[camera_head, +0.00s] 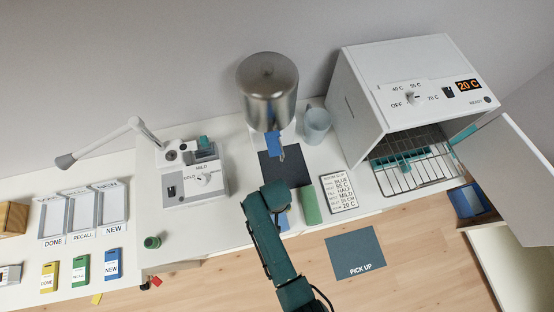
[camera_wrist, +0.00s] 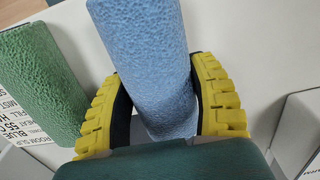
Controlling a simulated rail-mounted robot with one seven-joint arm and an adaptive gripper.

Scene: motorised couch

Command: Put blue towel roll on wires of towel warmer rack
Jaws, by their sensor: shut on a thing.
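The blue towel roll (camera_wrist: 150,60) stands between the yellow-padded fingers of my gripper (camera_wrist: 162,105) in the wrist view. My gripper is shut on it. In the head view the blue roll (camera_head: 283,221) shows only in part beside my dark green arm, beside the green roll. I cannot tell whether it is clear of the table. The towel warmer (camera_head: 365,112) is at the right with its door (camera_head: 510,170) open. Its wire rack (camera_head: 420,172) is visible inside and reaches out past the front. My gripper is left of the rack and apart from it.
A steel tank (camera_head: 267,90), a cup (camera_head: 316,125) and a dark mat (camera_head: 284,167) are behind.

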